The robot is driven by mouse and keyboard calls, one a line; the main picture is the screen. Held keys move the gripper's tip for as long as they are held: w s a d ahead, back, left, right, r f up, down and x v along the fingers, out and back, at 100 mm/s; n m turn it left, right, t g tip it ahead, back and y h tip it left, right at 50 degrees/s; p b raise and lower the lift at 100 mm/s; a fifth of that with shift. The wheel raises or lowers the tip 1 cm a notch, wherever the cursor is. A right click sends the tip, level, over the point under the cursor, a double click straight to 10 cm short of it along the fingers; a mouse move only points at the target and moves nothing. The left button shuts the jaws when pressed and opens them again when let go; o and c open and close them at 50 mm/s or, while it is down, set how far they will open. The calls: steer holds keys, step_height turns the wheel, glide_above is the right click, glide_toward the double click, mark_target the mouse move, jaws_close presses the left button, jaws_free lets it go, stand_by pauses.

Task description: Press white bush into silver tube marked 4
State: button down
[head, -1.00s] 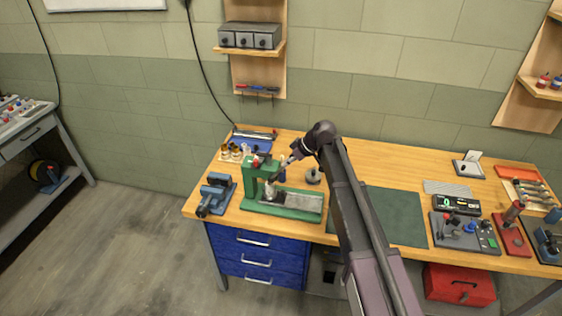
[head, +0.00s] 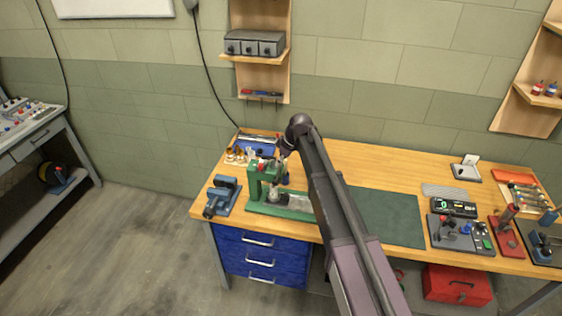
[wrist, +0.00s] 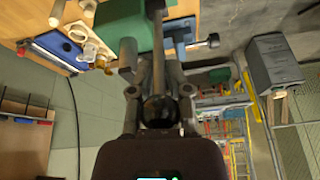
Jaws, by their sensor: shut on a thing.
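The green press (head: 255,185) stands on the left part of the bench, and its green body also shows at the top of the wrist view (wrist: 205,20). My gripper (wrist: 158,85) is shut on the press lever (wrist: 158,45), a grey bar with a dark round end between the fingers. In the head view my gripper (head: 284,168) is at the right side of the press head, small and partly hidden by the arm. A silvery upright part (head: 273,194) stands on the press base under the head. I cannot read a mark on it or make out the white bush there.
A blue vise (head: 222,195) stands left of the press. Small brass and white parts (head: 240,155) are behind it, beside a blue tray (head: 260,148). A dark green mat (head: 385,215) lies clear to the right, with a scale (head: 453,205) and red fixtures beyond.

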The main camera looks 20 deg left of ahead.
steer(key=shift+s+a, duration=0.1)
stand_by(0.6)
steer(key=c, duration=0.7)
jaws_free()
steer(key=shift+f, duration=0.1)
steer(key=s+d+f+m+h+b, duration=0.1)
steer(key=s+d+f+m+b, duration=0.2)
steer(key=s+d, duration=0.4)
steer(key=s+d+f+m+h+b, duration=0.2)
steer(key=s+d+m, duration=0.6)
steer(key=d, duration=1.2)
steer(key=s+d+f+m+h+b, duration=0.1)
steer(key=s+d+f+m+b, duration=0.4)
steer(key=d, duration=0.8)
steer(key=shift+s+d+f, duration=0.2)
steer(key=shift+s+f, duration=0.25)
steer(key=shift+s, duration=0.25)
steer(key=shift+s+d+f, duration=0.2)
steer(key=shift+s+f, duration=0.2)
steer(key=shift+s, duration=0.25)
